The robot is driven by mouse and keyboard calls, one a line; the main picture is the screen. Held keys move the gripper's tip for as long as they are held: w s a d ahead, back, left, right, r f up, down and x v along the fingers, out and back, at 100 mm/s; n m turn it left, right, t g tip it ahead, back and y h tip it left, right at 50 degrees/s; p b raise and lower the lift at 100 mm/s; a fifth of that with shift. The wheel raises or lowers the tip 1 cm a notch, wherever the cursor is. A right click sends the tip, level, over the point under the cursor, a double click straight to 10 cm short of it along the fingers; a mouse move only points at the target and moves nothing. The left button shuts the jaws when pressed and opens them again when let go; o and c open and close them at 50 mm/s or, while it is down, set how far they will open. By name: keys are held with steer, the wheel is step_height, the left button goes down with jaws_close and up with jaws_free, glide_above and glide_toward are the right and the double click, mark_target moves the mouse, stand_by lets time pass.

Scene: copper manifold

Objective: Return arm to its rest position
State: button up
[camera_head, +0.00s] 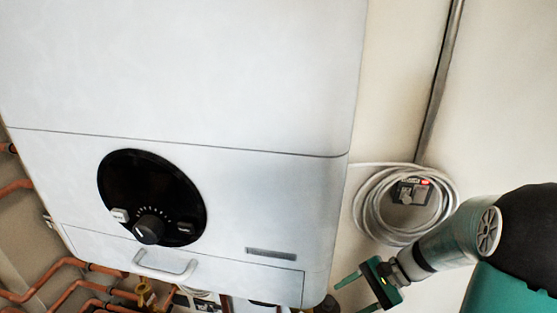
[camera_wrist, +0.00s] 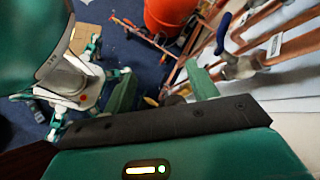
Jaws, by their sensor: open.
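My gripper (camera_head: 354,293) is at the lower right in the head view, with its two green fingers spread apart. It is just right of the lower corner of a large white boiler cabinet (camera_head: 180,75), apart from it as far as I can tell. In the wrist view my gripper (camera_wrist: 163,88) is open, and I see nothing held between its fingers. My arm comes in from the right edge of the head view.
The cabinet has a black dial (camera_head: 150,200) and a handle (camera_head: 165,264). A coiled grey cable (camera_head: 368,215) hangs on the wall by a socket (camera_head: 412,190). Copper pipes (camera_head: 65,268) run below left. The wrist view shows an orange container (camera_wrist: 172,15) and a blue-handled valve (camera_wrist: 222,35).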

steer(key=s+a+r+n+t+h, duration=0.1)
steer(key=s+r+n+t+h, duration=0.2)
steer(key=r, duration=0.6)
steer(key=s+r+n+t+h, duration=0.3)
steer(key=s+r+n+h, duration=0.4)
steer(key=s+r, duration=0.1)
steer(key=shift+s+a+r+n, duration=0.25)
steer(key=shift+a+r+n, duration=0.05)
steer(key=shift+a+r, duration=0.1)
